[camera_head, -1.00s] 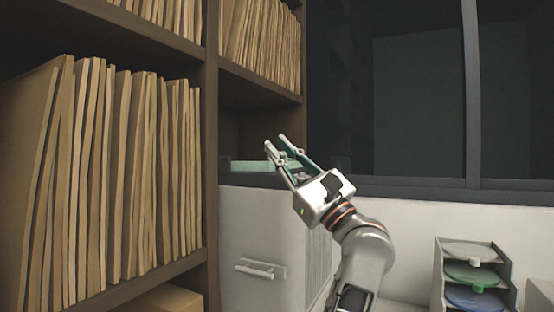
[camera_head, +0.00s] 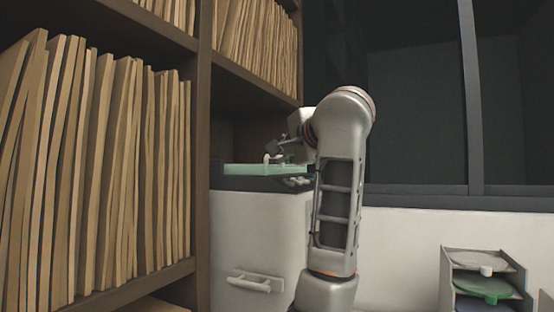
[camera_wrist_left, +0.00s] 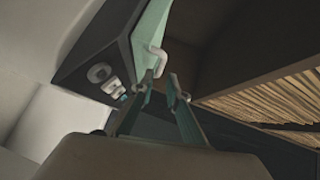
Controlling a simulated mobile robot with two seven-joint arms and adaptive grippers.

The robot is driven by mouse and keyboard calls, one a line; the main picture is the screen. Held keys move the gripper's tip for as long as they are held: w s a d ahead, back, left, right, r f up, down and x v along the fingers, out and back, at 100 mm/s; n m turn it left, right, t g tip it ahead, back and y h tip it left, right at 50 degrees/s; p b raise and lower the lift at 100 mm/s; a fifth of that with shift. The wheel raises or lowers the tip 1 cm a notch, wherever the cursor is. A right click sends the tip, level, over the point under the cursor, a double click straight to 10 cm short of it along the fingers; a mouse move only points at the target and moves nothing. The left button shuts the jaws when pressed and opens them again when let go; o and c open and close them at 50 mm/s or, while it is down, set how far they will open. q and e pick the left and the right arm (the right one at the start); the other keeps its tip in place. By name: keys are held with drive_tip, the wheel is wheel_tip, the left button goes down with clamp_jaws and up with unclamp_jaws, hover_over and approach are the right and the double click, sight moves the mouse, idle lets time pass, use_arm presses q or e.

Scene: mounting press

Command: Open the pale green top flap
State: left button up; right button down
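The pale green top flap (camera_head: 250,170) lies flat on the dark top of the white cabinet-like press. It also shows in the left wrist view (camera_wrist_left: 150,32), with a small white handle (camera_wrist_left: 157,62) at its edge. My left gripper (camera_head: 272,152) is over the flap, pointing left, partly hidden by my own arm. In the left wrist view my left gripper (camera_wrist_left: 165,86) has its two fingers apart, with the handle just beyond the tips. I cannot tell whether a finger touches it. My right gripper is not in view.
The white press body (camera_head: 255,235) has a front handle (camera_head: 255,281). A wooden shelf (camera_head: 203,160) full of folders stands close on the left. A rack with coloured discs (camera_head: 484,285) stands at lower right.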

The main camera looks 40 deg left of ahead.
use_arm(q)
drive_tip(key=x, duration=0.6)
drive_tip(key=shift+a, duration=0.15)
clamp_jaws()
